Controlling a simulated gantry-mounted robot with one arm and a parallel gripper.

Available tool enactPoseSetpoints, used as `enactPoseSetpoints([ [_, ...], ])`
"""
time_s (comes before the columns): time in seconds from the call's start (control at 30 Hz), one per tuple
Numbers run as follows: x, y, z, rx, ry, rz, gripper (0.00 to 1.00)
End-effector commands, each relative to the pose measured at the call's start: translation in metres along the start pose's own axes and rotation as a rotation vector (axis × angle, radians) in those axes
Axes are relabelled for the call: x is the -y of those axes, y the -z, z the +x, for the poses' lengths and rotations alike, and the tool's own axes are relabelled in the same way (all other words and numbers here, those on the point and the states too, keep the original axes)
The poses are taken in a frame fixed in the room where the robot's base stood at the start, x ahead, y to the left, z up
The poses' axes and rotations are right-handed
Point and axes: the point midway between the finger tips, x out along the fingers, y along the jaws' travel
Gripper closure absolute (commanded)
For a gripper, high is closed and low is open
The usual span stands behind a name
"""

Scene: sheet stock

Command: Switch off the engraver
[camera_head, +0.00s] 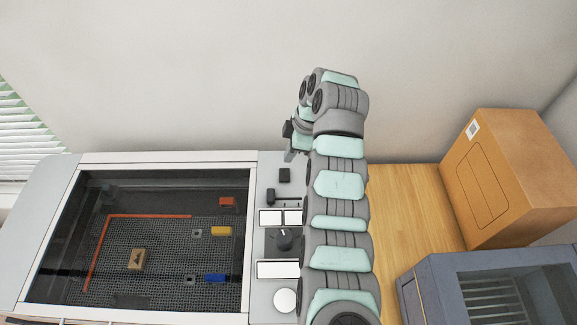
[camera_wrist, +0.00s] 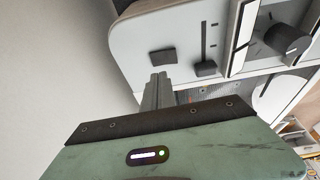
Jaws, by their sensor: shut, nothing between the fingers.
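The engraver (camera_head: 155,157) has a dark glass lid on the left and a grey control panel (camera_head: 262,224) on its right. The panel carries a black square button (camera_head: 285,175), a black slider (camera_head: 271,196), a black knob (camera_head: 284,239) and a white round button (camera_head: 285,300). My gripper (camera_head: 290,155) is at the panel's far end, partly hidden by my arm. In the wrist view my gripper (camera_wrist: 157,77) is shut and empty, its tips just below the square button (camera_wrist: 162,57) in the picture. I cannot tell whether they touch it. The slider (camera_wrist: 206,69) and knob (camera_wrist: 288,40) are to the right.
White panels (camera_head: 278,269) lie around the knob. Under the lid are a perforated bed and small coloured blocks (camera_head: 221,231). Right of my arm are a wooden top (camera_head: 405,205), a cardboard box (camera_head: 510,180) and a grey-blue machine (camera_head: 430,275). The wall stands behind.

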Motion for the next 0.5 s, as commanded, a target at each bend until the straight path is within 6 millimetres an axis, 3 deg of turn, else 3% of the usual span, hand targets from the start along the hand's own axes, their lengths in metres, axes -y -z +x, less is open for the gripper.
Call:
enactPoseSetpoints([
  [0.2,-0.009,-0.002,-0.037,0.002,-0.003,0.000,1.00],
  [0.5,-0.016,-0.001,-0.068,0.002,0.001,0.000,1.00],
])
